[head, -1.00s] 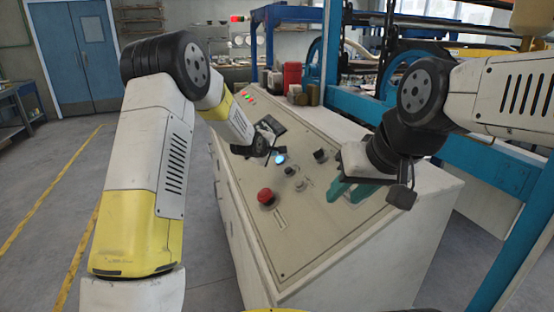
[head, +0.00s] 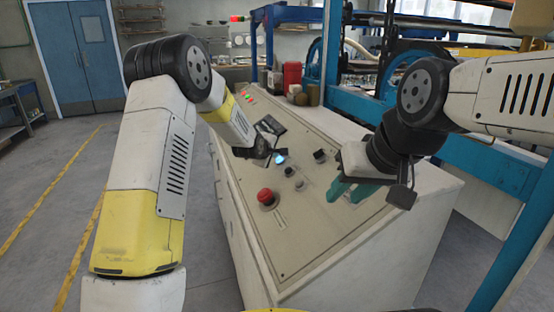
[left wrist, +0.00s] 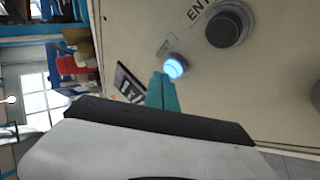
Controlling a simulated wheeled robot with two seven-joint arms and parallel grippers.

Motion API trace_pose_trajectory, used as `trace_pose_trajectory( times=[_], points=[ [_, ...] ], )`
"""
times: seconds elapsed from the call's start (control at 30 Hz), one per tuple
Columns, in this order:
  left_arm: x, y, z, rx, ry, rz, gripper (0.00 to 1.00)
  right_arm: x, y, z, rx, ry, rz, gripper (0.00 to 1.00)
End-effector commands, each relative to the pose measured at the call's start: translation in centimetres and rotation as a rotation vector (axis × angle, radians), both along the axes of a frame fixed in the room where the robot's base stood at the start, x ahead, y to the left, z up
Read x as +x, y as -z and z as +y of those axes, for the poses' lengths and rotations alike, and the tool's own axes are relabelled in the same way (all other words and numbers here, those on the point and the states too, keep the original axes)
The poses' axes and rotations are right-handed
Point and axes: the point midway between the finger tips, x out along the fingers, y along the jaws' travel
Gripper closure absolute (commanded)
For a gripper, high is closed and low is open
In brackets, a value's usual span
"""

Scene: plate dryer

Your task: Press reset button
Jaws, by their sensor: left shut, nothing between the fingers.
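A sloped beige control panel (head: 262,222) carries several buttons. A lit blue-white button (head: 280,159) sits near its middle; it also shows in the left wrist view (left wrist: 173,68). I cannot read a reset label. My left gripper (head: 272,153) is beside the lit button, its fingers mostly hidden by its body in the head view. In the left wrist view its teal fingers (left wrist: 163,91) are shut and empty, with the tips close to the button; I cannot tell whether they touch. My right gripper (head: 351,191) is open and empty over the panel's right side.
A red mushroom button (head: 266,197) stands nearer the panel's front. Small dark knobs, including a black one (head: 320,155), stand around the lit button. Red and dark containers (head: 292,76) stand behind the panel. A blue frame (head: 488,168) rises at the right.

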Motion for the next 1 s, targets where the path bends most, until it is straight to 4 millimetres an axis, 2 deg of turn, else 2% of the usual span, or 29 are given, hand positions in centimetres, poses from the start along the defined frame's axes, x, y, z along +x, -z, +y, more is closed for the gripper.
trace_pose_trajectory(
  times=[1.0],
  points=[
    [0.11,0.78,-0.46,0.001,0.001,0.001,1.00,0.00,0.00,0.00,0.000,0.000,0.000,0.65]
  ],
)
